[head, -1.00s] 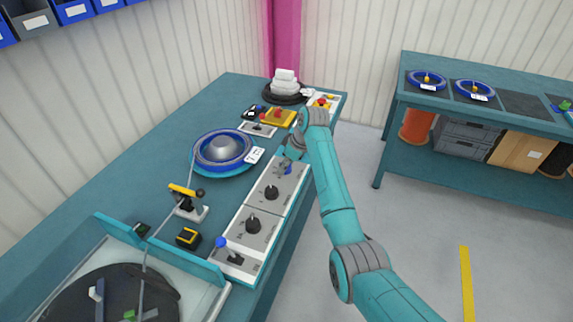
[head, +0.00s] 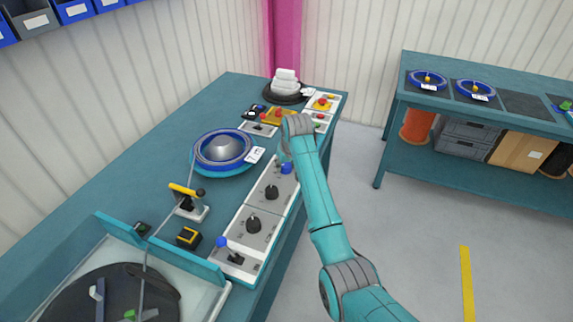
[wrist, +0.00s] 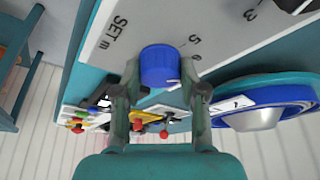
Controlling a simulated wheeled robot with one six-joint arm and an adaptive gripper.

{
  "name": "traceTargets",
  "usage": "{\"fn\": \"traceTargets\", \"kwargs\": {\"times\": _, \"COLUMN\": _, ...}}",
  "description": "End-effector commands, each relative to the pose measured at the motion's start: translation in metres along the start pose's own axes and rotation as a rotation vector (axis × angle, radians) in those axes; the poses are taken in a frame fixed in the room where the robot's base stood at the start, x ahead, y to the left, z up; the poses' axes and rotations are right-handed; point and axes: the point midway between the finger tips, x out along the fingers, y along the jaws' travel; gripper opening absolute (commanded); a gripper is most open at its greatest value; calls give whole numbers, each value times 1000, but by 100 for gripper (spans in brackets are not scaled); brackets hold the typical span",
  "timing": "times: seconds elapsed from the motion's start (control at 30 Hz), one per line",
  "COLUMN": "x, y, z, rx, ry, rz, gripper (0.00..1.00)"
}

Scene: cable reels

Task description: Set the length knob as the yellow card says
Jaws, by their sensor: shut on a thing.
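The blue length knob (wrist: 160,67) sits on a pale panel (wrist: 100,45) marked "SET m", with numbers such as 5 and 3 around it. My gripper (wrist: 160,72) has a finger on each side of the knob and is shut on it. In the head view the blue knob (head: 286,169) shows at the far end of the panel row, partly hidden by my gripper (head: 286,155). A flat yellow piece (head: 283,113) lies farther back; I cannot tell whether it is the yellow card, and no writing on it is readable.
Two black knobs (head: 271,192) (head: 253,224) and a blue-tipped lever (head: 222,242) stand on the panels nearer me. A blue reel (head: 222,148) lies left of the panels. Red-buttoned boxes and a dark reel with white coils (head: 285,82) are behind.

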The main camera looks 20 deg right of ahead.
Motion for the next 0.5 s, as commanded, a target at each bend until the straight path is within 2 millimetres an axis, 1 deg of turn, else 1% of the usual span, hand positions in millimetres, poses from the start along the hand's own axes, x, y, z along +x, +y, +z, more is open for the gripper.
{"fn": "traceTargets", "kwargs": {"times": 0.5, "x": 0, "y": -3, "z": 0, "rx": 427, "ry": -1, "rz": 179, "gripper": 7}}
